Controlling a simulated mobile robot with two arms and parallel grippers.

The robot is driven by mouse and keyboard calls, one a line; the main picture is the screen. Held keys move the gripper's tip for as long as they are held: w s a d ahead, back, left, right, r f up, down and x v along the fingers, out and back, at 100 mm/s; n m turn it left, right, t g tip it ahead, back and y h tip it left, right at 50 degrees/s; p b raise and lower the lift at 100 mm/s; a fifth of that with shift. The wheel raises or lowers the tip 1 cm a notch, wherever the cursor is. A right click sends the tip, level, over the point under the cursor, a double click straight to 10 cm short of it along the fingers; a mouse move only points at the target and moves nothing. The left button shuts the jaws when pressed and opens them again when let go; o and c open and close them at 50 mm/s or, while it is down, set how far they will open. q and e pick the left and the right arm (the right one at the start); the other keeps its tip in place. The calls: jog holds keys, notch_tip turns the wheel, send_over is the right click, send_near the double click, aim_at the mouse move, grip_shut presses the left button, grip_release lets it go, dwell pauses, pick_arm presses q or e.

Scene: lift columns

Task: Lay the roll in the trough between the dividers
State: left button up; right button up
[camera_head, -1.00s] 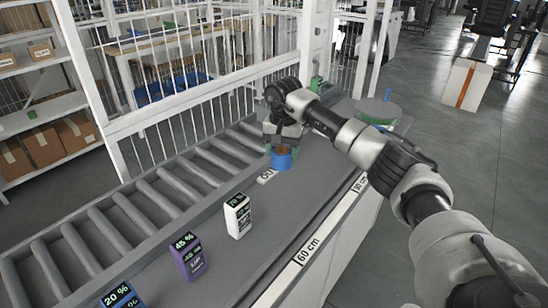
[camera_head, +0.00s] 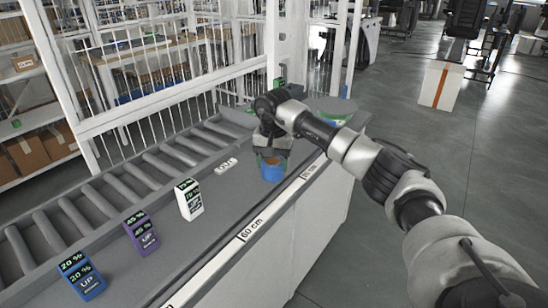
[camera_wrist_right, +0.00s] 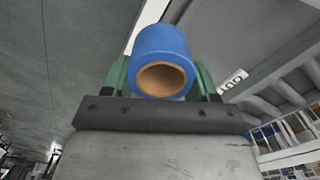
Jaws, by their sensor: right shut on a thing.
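The roll (camera_head: 272,172) is blue with a brown cardboard core. In the head view it hangs under my right gripper (camera_head: 272,155), over the grey counter near its front edge. In the right wrist view the roll (camera_wrist_right: 163,50) sits between the two green fingers of the gripper (camera_wrist_right: 160,78), its open core end facing the camera. The gripper is shut on it. I cannot tell the exact gap between roll and counter. No trough with dividers can be made out clearly in these views. My left gripper is not in view.
On the counter (camera_head: 185,245) stand a white box (camera_head: 189,200), a purple box (camera_head: 140,232) and a blue box (camera_head: 82,275). A white tag (camera_head: 225,166) lies left of the roll. A roller conveyor (camera_head: 125,178) runs behind. A green round thing (camera_head: 333,108) is beyond my arm.

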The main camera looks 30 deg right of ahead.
jog(key=s+a+f+n, duration=0.4)
jog(key=s+a+f, duration=0.5)
jog(key=s, duration=0.4)
jog(key=s+a+f+n, duration=0.5)
jog(key=s+a+f, duration=0.5)
jog(key=s+f, duration=0.2)
jog(key=shift+s+a, duration=0.2)
jog(key=shift+s, duration=0.15)
